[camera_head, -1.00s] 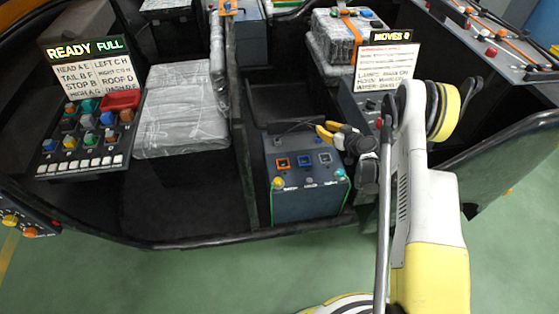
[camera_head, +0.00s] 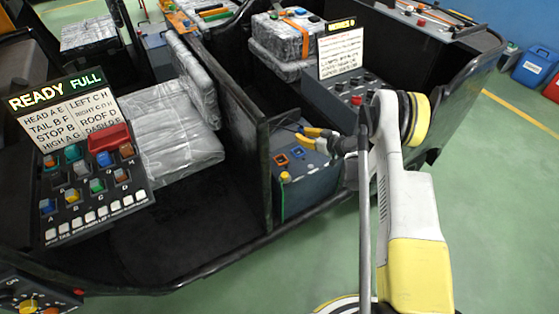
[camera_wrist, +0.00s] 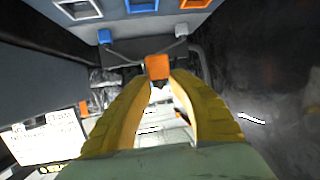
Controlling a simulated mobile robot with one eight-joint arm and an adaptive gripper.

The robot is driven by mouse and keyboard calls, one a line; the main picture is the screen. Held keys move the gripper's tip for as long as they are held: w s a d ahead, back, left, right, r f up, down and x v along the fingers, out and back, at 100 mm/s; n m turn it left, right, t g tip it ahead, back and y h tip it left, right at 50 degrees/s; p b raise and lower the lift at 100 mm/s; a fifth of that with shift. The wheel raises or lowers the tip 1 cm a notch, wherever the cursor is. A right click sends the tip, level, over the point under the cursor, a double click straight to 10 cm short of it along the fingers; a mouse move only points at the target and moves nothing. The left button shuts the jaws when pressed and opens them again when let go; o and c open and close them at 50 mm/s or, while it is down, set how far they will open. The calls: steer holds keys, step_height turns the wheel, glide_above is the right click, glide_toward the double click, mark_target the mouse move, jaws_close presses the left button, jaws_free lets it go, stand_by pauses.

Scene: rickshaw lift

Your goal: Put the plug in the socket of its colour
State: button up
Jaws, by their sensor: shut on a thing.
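My gripper (camera_head: 307,135) has yellow fingers and is above the back edge of the dark socket box (camera_head: 310,185). In the wrist view its fingers (camera_wrist: 157,82) are shut on a small orange plug (camera_wrist: 157,67). The box face shows an orange-framed socket (camera_wrist: 195,3), a blue-framed one (camera_wrist: 141,5) and a white-framed one (camera_wrist: 79,9) at the top of the wrist view. The orange plug is apart from them. In the head view the orange socket (camera_head: 281,160) and blue socket (camera_head: 297,152) show; the white one is hard to make out.
A blue piece (camera_wrist: 104,36) and a white piece (camera_wrist: 181,27) with thin grey cables lie near the held plug. A dark partition (camera_head: 265,165) stands left of the box. A button panel (camera_head: 95,185) is at left.

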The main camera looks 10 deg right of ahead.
steer(key=b, duration=0.3)
glide_above(281, 161)
step_height(281, 161, down, 6)
steer(key=shift+r, duration=0.15)
step_height(281, 161, down, 4)
steer(key=shift+f+b, duration=0.1)
steer(key=shift+b, duration=1.05)
steer(key=shift+r, duration=0.2)
steer(key=o, duration=1)
steer(key=shift+c, duration=0.2)
steer(key=shift+s+r, duration=0.1)
steer(key=shift+s, duration=0.05)
